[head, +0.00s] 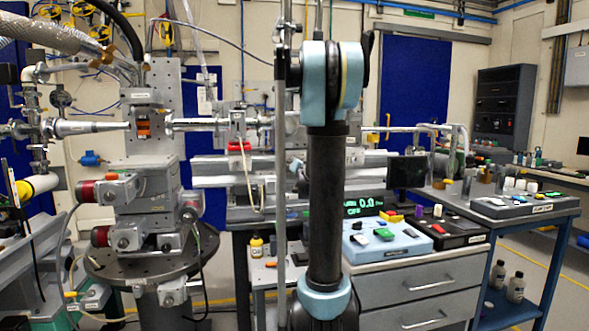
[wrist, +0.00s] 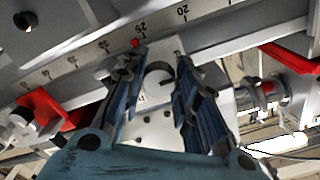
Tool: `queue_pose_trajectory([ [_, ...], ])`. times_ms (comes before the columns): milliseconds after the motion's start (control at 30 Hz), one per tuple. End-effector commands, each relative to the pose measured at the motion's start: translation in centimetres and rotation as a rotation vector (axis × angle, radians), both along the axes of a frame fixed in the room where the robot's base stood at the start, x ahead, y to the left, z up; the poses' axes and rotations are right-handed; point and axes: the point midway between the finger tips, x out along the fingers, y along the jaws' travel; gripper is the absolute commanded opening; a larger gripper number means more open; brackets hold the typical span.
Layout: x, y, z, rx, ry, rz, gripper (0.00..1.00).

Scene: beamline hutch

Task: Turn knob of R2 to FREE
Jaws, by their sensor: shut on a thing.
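In the wrist view, my gripper (wrist: 159,64) reaches to a metal rail carriage, with its two dark blue fingers on either side of a round pale grey knob (wrist: 157,75). The jaws are shut on this knob. A dark mark shows near its right edge. The R2 and FREE lettering cannot be read. A small red tip (wrist: 135,43) shows by the left fingertip. In the head view my arm stands in the middle, and my gripper is hidden there.
A numbered scale (wrist: 103,46) runs along the rail beyond the fingers. Red brackets flank the gripper at left (wrist: 45,108) and right (wrist: 292,58). In the head view, a drawer cabinet (head: 428,287) with control boxes stands right of my arm; a blue cart (head: 532,225) stands farther right.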

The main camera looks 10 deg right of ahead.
Motion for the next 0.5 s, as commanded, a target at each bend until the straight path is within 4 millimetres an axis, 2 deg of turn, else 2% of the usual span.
queue_pose_trajectory([
  [67, 0.13, 0.02, 0.08, 0.0, -0.001, 0.001, 0.04],
  [100, 0.14, 0.02, 0.09, 0.0, -0.001, 0.001, 0.35],
  [167, 0.13, 0.02, 0.08, 0.001, 0.0, 0.001, 0.48],
  [500, 0.08, 0.0, 0.06, 0.003, 0.0, 0.0, 0.48],
])
